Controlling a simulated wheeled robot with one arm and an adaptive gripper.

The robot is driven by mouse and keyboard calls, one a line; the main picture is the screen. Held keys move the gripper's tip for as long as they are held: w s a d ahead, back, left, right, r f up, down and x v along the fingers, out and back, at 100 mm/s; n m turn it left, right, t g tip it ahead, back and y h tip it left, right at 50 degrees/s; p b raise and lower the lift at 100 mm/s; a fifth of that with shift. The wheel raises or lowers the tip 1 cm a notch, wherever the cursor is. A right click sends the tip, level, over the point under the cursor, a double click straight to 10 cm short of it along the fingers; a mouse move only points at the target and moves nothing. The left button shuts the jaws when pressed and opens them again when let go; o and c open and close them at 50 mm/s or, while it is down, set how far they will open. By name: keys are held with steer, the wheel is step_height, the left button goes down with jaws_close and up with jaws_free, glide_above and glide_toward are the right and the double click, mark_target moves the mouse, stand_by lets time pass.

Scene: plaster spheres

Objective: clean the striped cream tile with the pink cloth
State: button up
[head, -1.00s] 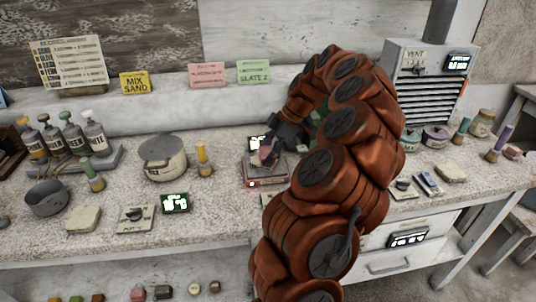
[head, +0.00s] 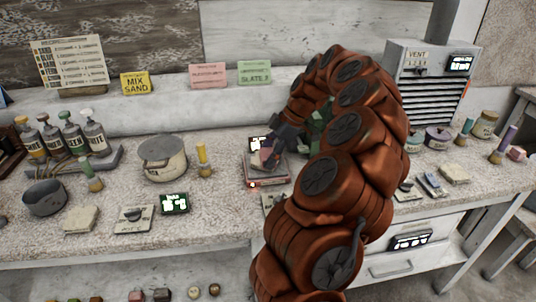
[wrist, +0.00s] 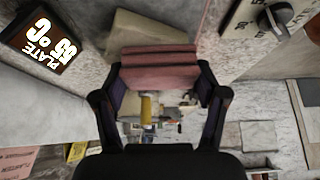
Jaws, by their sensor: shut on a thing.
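The pink cloth (wrist: 160,72) is a folded pink pad between the fingers of my gripper (wrist: 160,84) in the wrist view. My gripper is shut on it. In the head view my gripper (head: 277,147) is over the low heating plate (head: 262,184), with a little pink showing at its tip. A plain cream slab (wrist: 150,32) lies just beyond the cloth in the wrist view, partly hidden by it; I see no stripes on it. I cannot tell whether the cloth touches it.
A display (wrist: 40,42) reads PLATE 55 °C. A black dial (wrist: 274,20) is at the wrist view's upper right. A grey vented cabinet (head: 430,85) is behind my arm.

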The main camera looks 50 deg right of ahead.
steer(key=shift+s+a+f+b, duration=0.1)
steer(key=shift+s+a+b, duration=0.6)
steer(key=shift+s+b, duration=0.3)
steer(key=shift+w+d, duration=0.35)
steer(key=shift+w, duration=0.2)
steer(key=shift+w+d+p, duration=0.5)
steer(key=shift+w+d, duration=0.4)
steer(key=shift+w, duration=0.25)
steer(key=shift+s+a+r+b, duration=0.6)
steer(key=shift+s+a+r, duration=0.05)
steer(key=shift+s+r, duration=0.2)
steer(key=shift+d+f+b, duration=0.1)
steer(key=shift+f+b, duration=0.65)
steer(key=shift+f, duration=0.05)
